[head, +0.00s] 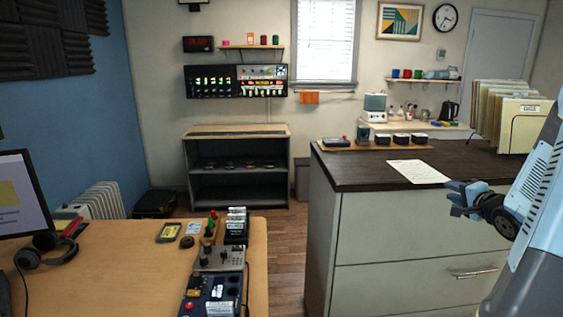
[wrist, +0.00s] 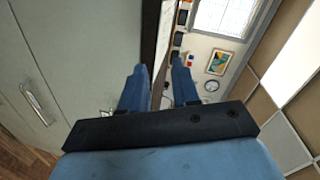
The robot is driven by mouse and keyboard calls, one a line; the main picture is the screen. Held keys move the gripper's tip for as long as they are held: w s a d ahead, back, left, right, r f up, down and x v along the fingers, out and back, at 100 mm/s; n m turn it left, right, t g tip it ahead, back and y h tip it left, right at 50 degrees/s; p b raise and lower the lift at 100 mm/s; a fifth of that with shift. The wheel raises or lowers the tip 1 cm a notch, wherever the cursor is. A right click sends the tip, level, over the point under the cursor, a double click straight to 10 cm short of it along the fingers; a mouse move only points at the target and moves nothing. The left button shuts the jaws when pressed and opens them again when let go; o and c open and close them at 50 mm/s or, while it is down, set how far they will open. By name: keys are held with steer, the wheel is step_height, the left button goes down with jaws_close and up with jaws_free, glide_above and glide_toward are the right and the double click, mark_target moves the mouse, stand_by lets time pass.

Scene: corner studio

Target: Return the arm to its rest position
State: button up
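My gripper (head: 457,198) is in the right part of the head view, in front of the drawer cabinet (head: 400,241) and a little below its dark top. My arm comes in from the right edge. In the wrist view, the two blue fingers of my gripper (wrist: 159,67) stand apart with nothing between them. The gripper is open and empty. The cabinet's grey front also shows in the wrist view (wrist: 75,55), on the left.
A paper sheet (head: 418,171) lies on the cabinet top near the gripper, with a rack of folders (head: 515,120) behind. A wooden desk (head: 130,270) with electronics (head: 217,283) stands at left. Bare floor (head: 287,250) lies between desk and cabinet.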

steer(key=s+a+r+n+g+h, duration=0.2)
steer(key=a+r+n+g+h, duration=0.15)
steer(key=a, duration=0.25)
steer(key=s+a+r+n+g+h, duration=0.2)
steer(key=a+r+n, duration=0.1)
steer(key=a+r, duration=0.25)
steer(key=s+a+n+g+y, duration=0.2)
steer(key=s+a+n, duration=0.1)
steer(key=s+a, duration=0.5)
steer(key=s+a+n+g+y, duration=0.2)
steer(key=s+a+n+y, duration=0.1)
steer(key=s+a, duration=0.6)
steer(key=s+n, duration=0.1)
steer(key=s, duration=0.3)
steer(key=shift+s+a+r+g, duration=0.15)
steer(key=shift+s+r+g, duration=0.15)
steer(key=shift+r+g, duration=0.1)
steer(key=shift+n, duration=0.25)
